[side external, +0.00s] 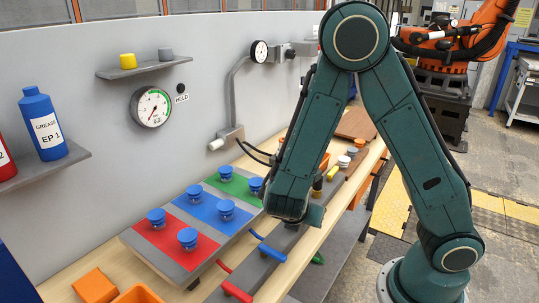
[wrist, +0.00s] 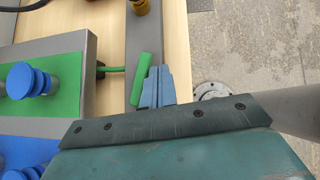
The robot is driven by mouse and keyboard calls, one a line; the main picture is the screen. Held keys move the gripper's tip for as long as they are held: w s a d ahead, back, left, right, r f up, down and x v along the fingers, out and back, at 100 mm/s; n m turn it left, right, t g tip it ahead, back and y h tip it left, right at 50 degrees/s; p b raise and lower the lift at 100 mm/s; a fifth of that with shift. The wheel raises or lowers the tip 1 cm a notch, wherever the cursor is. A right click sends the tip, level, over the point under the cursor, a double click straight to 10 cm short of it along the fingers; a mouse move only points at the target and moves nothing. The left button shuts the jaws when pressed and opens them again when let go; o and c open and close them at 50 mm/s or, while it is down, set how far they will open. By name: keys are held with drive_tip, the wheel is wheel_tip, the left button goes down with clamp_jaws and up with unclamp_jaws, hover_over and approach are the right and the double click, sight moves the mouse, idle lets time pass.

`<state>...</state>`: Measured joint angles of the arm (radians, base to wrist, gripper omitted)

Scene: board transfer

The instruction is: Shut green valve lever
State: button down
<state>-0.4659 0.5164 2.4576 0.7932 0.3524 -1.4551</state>
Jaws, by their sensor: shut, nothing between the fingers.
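The green valve lever (wrist: 140,82) shows in the wrist view as a green bar handle, with a short green stem running left to the board's edge. In the side view my gripper (side external: 312,216) hangs over the grey strip by the green section.
The board (side external: 125,236) has red, blue and green sections bearing blue knobs (side external: 157,217). A blue lever (side external: 272,252) and a red lever (side external: 237,291) stick out along its front edge. A pressure gauge (side external: 151,107) hangs on the wall.

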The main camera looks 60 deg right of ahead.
drive_tip(key=v, duration=1.3)
drive_tip(key=shift+a+r, duration=0.2)
drive_tip(key=shift+r, duration=0.1)
drive_tip(key=shift+s+d, duration=0.1)
drive_tip(key=s+d+r+m+t+y, duration=0.3)
drive_tip(key=s+r+m+y, duration=0.5)
drive_tip(key=m, duration=0.9)
drive_tip(key=shift+s+d+r+m+t+y, duration=0.3)
drive_tip(key=shift+d+r+m, duration=0.1)
drive_tip(key=shift+d+r, duration=0.55)
drive_tip(key=c, duration=2.2)
unclamp_jaws()
drive_tip(key=shift+s+a+r+m+t, duration=0.25)
drive_tip(key=shift+s+m, duration=0.1)
drive_tip(key=shift+m, duration=0.1)
drive_tip(key=shift+s+a+r+m+t, duration=0.15)
drive_tip(key=shift+s+r+m, duration=0.15)
drive_tip(key=shift+s+m, duration=0.15)
